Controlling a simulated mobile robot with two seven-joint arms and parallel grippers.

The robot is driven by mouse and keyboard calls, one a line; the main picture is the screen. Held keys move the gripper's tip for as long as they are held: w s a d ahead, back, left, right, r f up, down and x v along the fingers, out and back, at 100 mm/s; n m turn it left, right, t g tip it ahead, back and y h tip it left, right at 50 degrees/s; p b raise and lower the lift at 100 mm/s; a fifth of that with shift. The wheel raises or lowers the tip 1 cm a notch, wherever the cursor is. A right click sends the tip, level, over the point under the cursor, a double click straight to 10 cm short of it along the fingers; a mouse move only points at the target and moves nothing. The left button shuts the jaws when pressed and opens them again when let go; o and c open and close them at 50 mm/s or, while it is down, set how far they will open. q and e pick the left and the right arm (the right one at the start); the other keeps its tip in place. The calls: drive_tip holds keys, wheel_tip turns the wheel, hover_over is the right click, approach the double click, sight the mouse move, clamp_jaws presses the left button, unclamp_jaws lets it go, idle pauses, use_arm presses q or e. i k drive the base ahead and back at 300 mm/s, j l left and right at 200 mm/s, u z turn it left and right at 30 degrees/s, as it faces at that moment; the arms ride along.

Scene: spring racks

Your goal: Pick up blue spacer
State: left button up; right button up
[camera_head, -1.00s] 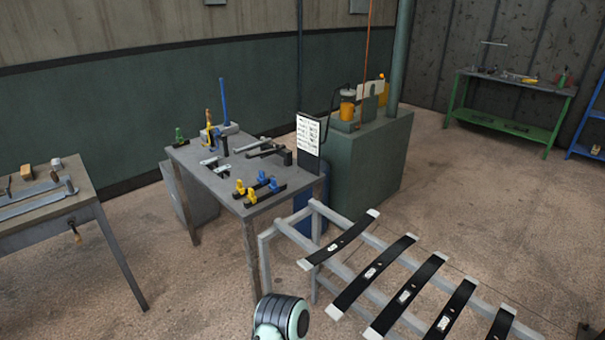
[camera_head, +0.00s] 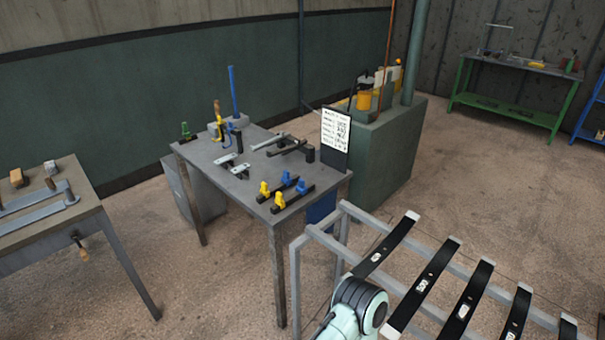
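Two small blue pieces stand near the front right edge of the grey work table (camera_head: 225,185). One blue piece (camera_head: 287,178) is farther back and the other blue piece (camera_head: 302,187) is nearer the corner. Both appear to sit on dark bars beside yellow pieces (camera_head: 265,189). I cannot tell for sure which is the blue spacer. Part of my own arm shows at the bottom, in front of the rack. Neither gripper is in view.
A grey rack (camera_head: 345,236) with several black leaf springs (camera_head: 423,282) stands at the lower right. A white sign (camera_head: 335,130) stands at the table's right corner, near a green cabinet (camera_head: 380,155). Another table (camera_head: 85,216) is at the left. Floor between the tables is clear.

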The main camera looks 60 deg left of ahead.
sight(286, 179)
drive_tip(key=k+j+z, duration=0.15)
drive_tip(key=j, duration=0.2)
drive_tip(key=k+j+z, duration=0.35)
drive_tip(key=j, duration=0.25)
drive_tip(key=k+j+z, duration=0.1)
drive_tip(key=k+j, duration=0.2)
drive_tip(key=j, duration=0.15)
drive_tip(key=k+j, duration=0.3)
drive_tip(key=j, duration=0.15)
drive_tip(key=i+z, duration=0.05)
